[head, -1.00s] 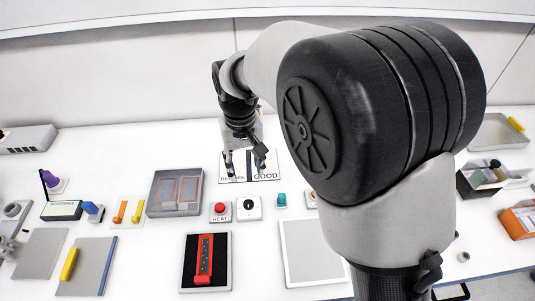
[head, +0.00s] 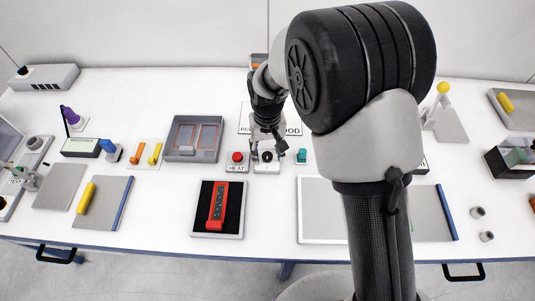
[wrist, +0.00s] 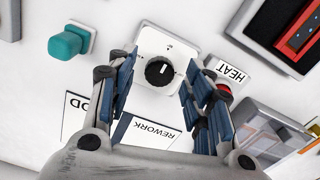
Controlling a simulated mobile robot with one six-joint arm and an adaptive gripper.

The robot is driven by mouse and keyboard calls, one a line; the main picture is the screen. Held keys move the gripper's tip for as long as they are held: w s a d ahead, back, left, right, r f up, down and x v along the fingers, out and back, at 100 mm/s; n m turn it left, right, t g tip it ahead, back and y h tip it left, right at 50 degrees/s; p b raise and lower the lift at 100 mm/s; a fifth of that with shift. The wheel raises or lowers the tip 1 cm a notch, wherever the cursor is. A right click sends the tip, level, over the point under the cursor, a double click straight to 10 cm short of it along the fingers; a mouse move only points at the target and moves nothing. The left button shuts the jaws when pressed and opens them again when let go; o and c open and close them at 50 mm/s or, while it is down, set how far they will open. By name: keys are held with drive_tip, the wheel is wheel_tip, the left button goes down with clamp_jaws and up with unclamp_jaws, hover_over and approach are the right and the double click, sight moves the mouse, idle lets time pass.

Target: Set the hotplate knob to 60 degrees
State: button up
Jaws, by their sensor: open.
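The hotplate knob (wrist: 159,72) is a round black dial with a white pointer line, set on a white square box (wrist: 168,44). In the wrist view its pointer aims toward the top of the picture, slightly right; the scale marks are too small to read. My gripper (wrist: 160,92) is open, with its blue-padded fingers either side of the knob and nothing held. In the head view my gripper (head: 266,150) hangs over the knob box and partly hides it. I cannot tell whether the fingers touch the box.
The red HEAT button (head: 237,157) stands close on the left of the knob box, and a teal knob (head: 301,155) close on the right. REWORK (wrist: 148,133) and GOOD cards lie behind. A red device (head: 217,205) lies on a black-topped tray in front.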

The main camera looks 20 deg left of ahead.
drive_tip(key=shift+f, duration=0.35)
drive_tip(key=shift+c, duration=0.3)
drive_tip(key=c, duration=1)
